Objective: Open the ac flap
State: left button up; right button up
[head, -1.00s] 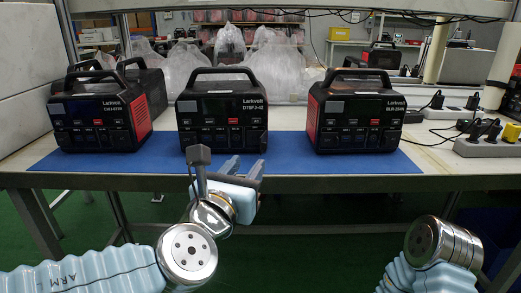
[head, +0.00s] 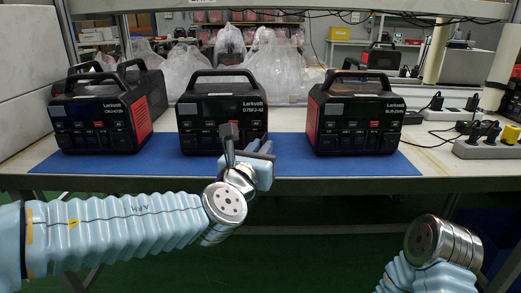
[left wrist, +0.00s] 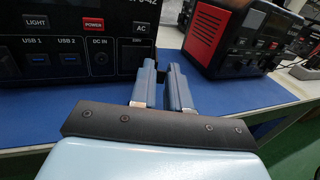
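The middle black power station (head: 222,110) stands on the blue mat, its front panel facing me. In the left wrist view its lower panel (left wrist: 80,45) shows LIGHT, POWER and AC buttons, USB ports and a DC IN port. The area under the AC button (left wrist: 141,29), with a small label (left wrist: 138,44), is partly hidden by my left finger, so I cannot make out the flap clearly. My left gripper (left wrist: 164,72) is open and empty, a narrow gap between its fingers, just in front of the panel's lower right. My right gripper is not in view; only my right arm shows at bottom right.
Similar power stations stand at left (head: 100,115) and right (head: 356,115) on the blue mat (head: 300,168). Power strips (head: 487,147) with plugs lie at right. Clear plastic bags (head: 265,65) are behind. The table front edge (head: 340,185) runs below the gripper.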

pick_arm(q)
grip_shut()
jog(key=shift+d, duration=0.1)
